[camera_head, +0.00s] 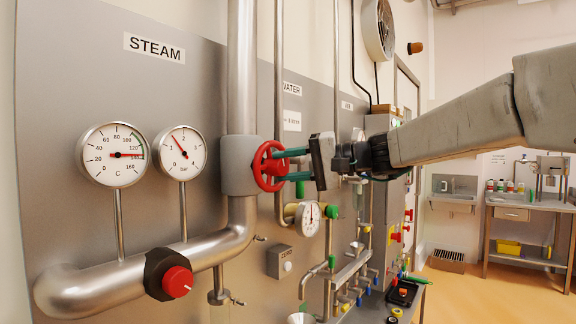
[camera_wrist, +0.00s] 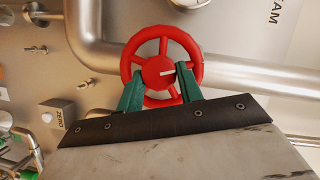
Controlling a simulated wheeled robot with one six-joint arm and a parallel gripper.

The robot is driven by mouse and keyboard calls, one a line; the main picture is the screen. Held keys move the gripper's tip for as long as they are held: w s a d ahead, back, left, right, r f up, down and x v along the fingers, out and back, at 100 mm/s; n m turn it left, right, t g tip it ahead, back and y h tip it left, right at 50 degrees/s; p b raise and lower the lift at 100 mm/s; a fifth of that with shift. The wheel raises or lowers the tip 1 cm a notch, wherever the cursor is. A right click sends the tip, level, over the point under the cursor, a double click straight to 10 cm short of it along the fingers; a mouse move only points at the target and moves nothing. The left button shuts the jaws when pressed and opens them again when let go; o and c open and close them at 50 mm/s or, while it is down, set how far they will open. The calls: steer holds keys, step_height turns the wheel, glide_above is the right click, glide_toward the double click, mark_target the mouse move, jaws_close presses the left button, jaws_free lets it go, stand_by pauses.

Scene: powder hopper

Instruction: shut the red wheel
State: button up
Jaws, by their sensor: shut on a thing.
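In the wrist view the fingers of my gripper (camera_wrist: 160,73) lie on either side of the hub, across the lower part of the wheel. My gripper is shut on the wheel. The fingers hide part of the lower rim.
Two round gauges (camera_head: 111,155) stand left of the wheel on the grey panel. A red knob (camera_head: 177,281) on a black hexagonal base sits on the lower pipe. A small gauge (camera_head: 308,218) and a ZERO box (camera_head: 280,261) are below the wheel. Floor at right is open.

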steer(key=shift+f+m+y, duration=0.2)
steer(key=shift+m+y, duration=0.5)
steer(key=shift+m, duration=0.8)
steer(key=o, duration=0.7)
steer(key=shift+d, duration=0.1)
steer(key=v, duration=0.7)
steer(key=shift+d, duration=0.4)
steer(key=shift+m, duration=0.3)
